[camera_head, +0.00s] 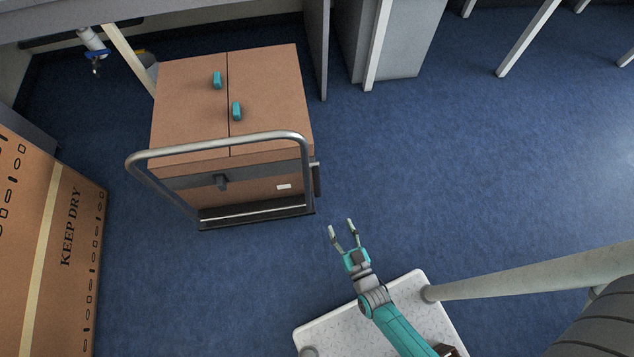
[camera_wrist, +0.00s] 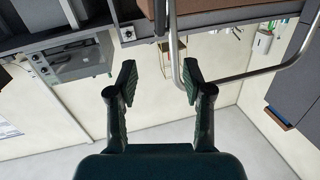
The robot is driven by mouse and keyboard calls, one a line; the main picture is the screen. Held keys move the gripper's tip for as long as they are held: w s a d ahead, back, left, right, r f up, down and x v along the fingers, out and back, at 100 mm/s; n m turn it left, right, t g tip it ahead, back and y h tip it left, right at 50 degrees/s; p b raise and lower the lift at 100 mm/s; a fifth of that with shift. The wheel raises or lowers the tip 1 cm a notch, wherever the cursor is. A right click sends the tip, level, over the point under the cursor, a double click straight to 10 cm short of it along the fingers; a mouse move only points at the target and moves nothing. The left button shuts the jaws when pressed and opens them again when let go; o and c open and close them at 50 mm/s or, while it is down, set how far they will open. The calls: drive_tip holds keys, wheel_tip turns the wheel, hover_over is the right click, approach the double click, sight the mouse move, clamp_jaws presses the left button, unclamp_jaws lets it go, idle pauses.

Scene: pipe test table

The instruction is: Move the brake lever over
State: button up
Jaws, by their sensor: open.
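A cart with a bent grey metal push handle (camera_head: 220,141) stands left of centre in the head view, a large brown box (camera_head: 190,110) on it. Another dark upright part (camera_head: 316,179) is at the cart's right side. I cannot tell for sure which is the brake lever. My gripper (camera_head: 341,226) is open and empty, right of and in front of the cart, apart from it. In the wrist view its fingers (camera_wrist: 158,82) are spread, with the handle tube (camera_wrist: 234,77) beyond the right finger.
Two teal blocks (camera_head: 236,111) lie on the box. A carton marked KEEP DRY (camera_head: 60,235) stands at the left. Desks and a grey cabinet (camera_head: 400,40) are at the back. The blue floor (camera_head: 460,150) to the right is clear.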

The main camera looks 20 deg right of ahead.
drive_tip(key=h, duration=0.1)
approach(318, 186)
drive_tip(key=shift+m+t, duration=0.3)
drive_tip(key=w, duration=0.7)
drive_tip(key=w+d, duration=0.1)
drive_tip(key=w, duration=0.3)
drive_tip(key=shift+f, duration=0.35)
clamp_jaws()
